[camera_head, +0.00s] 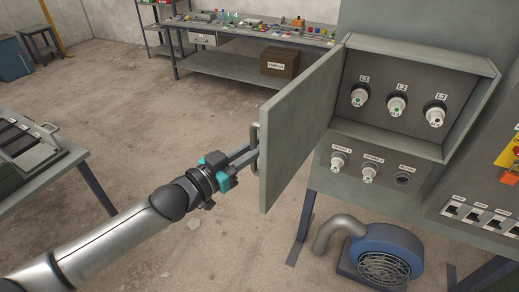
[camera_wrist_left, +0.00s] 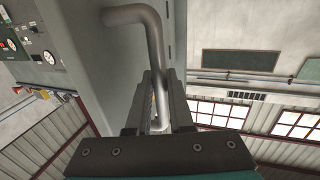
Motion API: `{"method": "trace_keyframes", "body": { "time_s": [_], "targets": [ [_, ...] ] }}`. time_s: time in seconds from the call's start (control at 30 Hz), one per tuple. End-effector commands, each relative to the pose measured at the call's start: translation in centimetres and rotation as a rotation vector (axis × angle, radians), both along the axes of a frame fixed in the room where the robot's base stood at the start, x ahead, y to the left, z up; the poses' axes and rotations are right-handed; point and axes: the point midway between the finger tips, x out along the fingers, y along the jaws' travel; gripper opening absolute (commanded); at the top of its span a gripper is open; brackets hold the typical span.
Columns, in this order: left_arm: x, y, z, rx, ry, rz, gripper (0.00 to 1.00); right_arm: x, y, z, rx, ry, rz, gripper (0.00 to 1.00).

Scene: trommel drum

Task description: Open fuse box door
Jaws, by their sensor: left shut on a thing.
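The fuse box door (camera_head: 300,130) is a grey-green panel hinged near the box's left side. It stands swung open, well away from the box. The fuse box (camera_head: 400,97) shows three white fuse holders inside. My left gripper (camera_head: 254,155) reaches in from the left and is shut on the metal door handle (camera_head: 255,147) on the door's outer face. In the left wrist view the bent handle (camera_wrist_left: 152,45) runs down between the fingers (camera_wrist_left: 158,115), beside the door panel (camera_wrist_left: 85,50). My right gripper is not in view.
A blue blower (camera_head: 387,255) with a grey pipe stands on the floor below the box. A workbench with a brown box (camera_head: 280,62) stands at the back. A grey table (camera_head: 35,165) is at the left. The floor between is mostly clear.

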Motion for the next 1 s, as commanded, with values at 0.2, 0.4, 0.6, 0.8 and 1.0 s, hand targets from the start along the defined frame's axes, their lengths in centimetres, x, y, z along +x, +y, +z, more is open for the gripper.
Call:
{"method": "trace_keyframes", "body": {
  "time_s": [0.2, 0.4, 0.6, 0.8, 1.0],
  "targets": [
    [0.18, 0.27, 0.21, -0.002, -0.004, 0.009, 0.0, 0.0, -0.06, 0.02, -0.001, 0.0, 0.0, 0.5],
    [0.18, 0.27, 0.22, -0.002, -0.004, 0.008, 0.0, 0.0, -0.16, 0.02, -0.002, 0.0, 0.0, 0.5],
    [0.16, 0.25, 0.19, -0.002, -0.004, 0.008, 0.32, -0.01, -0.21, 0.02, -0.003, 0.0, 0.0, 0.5],
    [0.13, 0.24, 0.08, -0.001, -0.002, 0.008, 0.5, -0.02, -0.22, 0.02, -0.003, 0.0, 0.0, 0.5],
    [0.09, 0.27, 0.02, -0.001, -0.001, 0.008, 0.5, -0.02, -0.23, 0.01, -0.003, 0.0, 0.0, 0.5]
  ]
}}
